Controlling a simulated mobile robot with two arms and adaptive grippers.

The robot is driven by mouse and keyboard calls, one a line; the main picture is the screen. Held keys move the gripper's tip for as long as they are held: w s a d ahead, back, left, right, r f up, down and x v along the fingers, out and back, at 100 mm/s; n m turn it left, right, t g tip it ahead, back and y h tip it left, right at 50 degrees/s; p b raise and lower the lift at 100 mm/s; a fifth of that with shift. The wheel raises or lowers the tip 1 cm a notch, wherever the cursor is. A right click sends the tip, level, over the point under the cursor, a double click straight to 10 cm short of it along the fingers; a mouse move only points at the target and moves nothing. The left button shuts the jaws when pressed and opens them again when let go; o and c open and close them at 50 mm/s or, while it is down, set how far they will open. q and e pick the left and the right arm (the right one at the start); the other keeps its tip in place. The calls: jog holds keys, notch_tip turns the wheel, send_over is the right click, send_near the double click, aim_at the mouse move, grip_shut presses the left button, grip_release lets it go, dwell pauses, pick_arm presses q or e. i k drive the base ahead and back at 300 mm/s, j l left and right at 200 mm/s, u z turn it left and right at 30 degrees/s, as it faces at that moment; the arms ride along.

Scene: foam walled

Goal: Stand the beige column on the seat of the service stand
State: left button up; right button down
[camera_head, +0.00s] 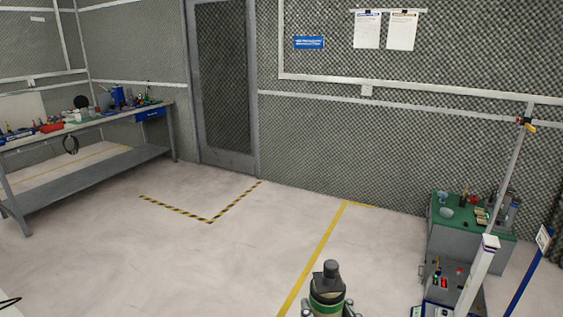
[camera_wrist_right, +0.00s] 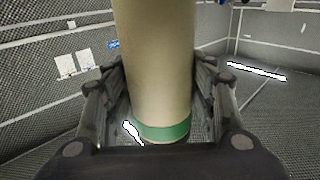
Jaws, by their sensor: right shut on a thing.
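The beige column (camera_head: 328,295) shows at the bottom middle of the head view, with a dark stepped top and a green band. In the right wrist view the beige column (camera_wrist_right: 158,70) stands large between the fingers, its green band near the lower end. My right gripper (camera_head: 328,310) is shut on it, fingers on both sides. The column looks roughly upright; its other end is cut off. A grey unit with buttons and a slanted white post (camera_head: 447,288) stands at the lower right; I cannot tell whether it is the service stand, and no seat shows clearly. My left gripper is not in view.
A green-topped cabinet (camera_head: 440,212) with small items stands at the right, beside a blue post (camera_head: 526,276). A workbench (camera_head: 90,158) full of tools is at the left. The floor (camera_head: 190,260) between is clear, with yellow and striped lines. A mesh wall with a door is behind.

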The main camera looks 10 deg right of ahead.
aim_at(459, 283)
jog(key=i+j+z, duration=0.15)
jog(key=i+z, duration=0.3)
jog(key=i, duration=0.7)
jog(key=i+j+z, duration=0.1)
jog(key=i+z, duration=0.3)
jog(key=i, duration=0.7)
jog(key=i+j+z, duration=0.1)
jog(key=i+z, duration=0.3)
jog(key=i, duration=0.55)
jog(key=i+z, duration=0.1)
jog(key=i, duration=1.35)
jog(key=i+j+z, duration=0.15)
jog(key=i, duration=1.35)
jog(key=i+z, duration=0.25)
jog(key=i, duration=0.25)
jog(key=i+z, duration=0.25)
jog(key=i, duration=0.25)
jog(key=i+z, duration=0.2)
jog(key=z, duration=0.2)
jog(key=i+j+z, duration=0.1)
jog(key=z, duration=0.3)
jog(key=i, duration=0.1)
